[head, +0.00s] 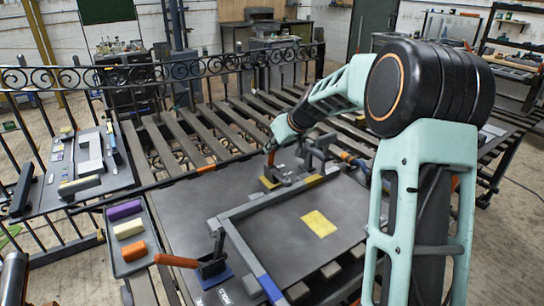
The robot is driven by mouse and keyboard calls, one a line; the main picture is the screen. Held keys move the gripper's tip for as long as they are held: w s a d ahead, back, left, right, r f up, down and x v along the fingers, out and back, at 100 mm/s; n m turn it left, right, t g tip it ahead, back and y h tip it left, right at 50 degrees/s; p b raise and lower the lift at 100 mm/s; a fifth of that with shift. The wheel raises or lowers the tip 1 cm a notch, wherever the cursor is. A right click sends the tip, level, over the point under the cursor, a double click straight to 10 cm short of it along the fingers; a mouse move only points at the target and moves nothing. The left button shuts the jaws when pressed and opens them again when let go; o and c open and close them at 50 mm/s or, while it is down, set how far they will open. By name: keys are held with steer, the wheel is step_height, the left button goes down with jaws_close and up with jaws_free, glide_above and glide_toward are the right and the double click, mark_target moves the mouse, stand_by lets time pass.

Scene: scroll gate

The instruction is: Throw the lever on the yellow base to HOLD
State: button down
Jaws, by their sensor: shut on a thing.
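The yellow base (269,183) sits at the far edge of the dark work board, and its lever's orange handle (271,158) rises above it. My gripper (271,147) reaches in from the right and is shut on this handle; the fingers are small and partly hidden by my wrist. The lever looks roughly upright, but its exact angle and any HOLD label are too small to make out.
A second lever with an orange handle (176,260) lies left from a blue base (211,268). Grey bars (228,211) frame a yellow patch (319,223). A tray (116,265) holds purple, cream and orange blocks. A scrollwork iron gate (190,70) stands behind.

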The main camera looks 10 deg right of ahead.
steer(key=b, duration=0.2)
steer(key=shift+s+d+f+t+b, duration=0.15)
steer(key=shift+s+d+t+b, duration=0.05)
steer(key=shift+d+t+b, duration=0.1)
steer(key=shift+a, duration=0.1)
steer(key=c, duration=1.9)
jaws_free()
steer(key=shift+s, duration=0.15)
steer(key=shift+c, duration=0.2)
steer(key=v, duration=1.2)
